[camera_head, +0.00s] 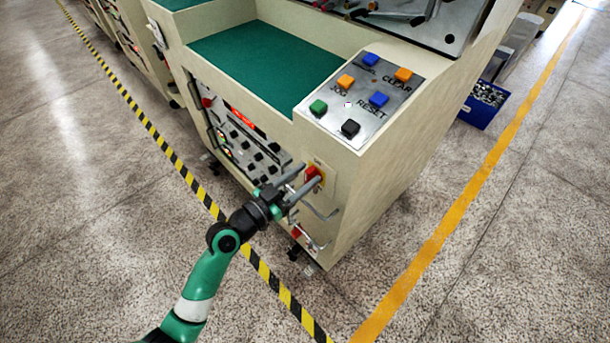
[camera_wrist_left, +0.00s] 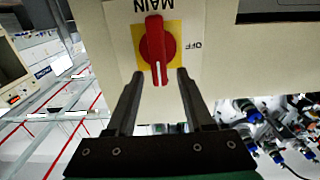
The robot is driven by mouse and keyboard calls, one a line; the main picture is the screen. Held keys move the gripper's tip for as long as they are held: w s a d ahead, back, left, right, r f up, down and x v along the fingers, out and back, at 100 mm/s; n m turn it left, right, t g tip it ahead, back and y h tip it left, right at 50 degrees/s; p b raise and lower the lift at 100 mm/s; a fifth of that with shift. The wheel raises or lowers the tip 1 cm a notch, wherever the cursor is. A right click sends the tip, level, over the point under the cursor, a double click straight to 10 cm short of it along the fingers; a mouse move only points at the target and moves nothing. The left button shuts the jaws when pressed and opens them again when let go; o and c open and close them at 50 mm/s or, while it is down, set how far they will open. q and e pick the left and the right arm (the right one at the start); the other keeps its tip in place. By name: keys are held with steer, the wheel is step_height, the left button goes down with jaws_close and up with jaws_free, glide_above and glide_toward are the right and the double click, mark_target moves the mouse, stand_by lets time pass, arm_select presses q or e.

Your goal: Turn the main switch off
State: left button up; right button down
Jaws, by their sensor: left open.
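The main switch (camera_head: 313,173) is a red rotary knob on a yellow plate, on the cream front corner of the machine. In the left wrist view the knob (camera_wrist_left: 153,45) shows its handle nearly upright, with a white mark at its lower end. The word MAIN appears upside down above it and OFF (camera_wrist_left: 196,45) to its right, so the handle does not point at OFF. My left gripper (camera_wrist_left: 160,75) is open, its two fingertips on either side of the handle's lower end, with gaps visible. Contact cannot be told. My right gripper is not in view.
A sloped panel (camera_head: 372,125) with coloured push buttons sits above the switch. A metal handle (camera_head: 320,210) sticks out just below it, and a button panel (camera_head: 245,140) is to the left. A blue bin (camera_head: 483,107) stands at right. The floor in front is clear.

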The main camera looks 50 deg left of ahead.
arm_select(q)
steer(key=shift+w, duration=0.3)
steer(key=shift+c, duration=0.3)
jaws_close()
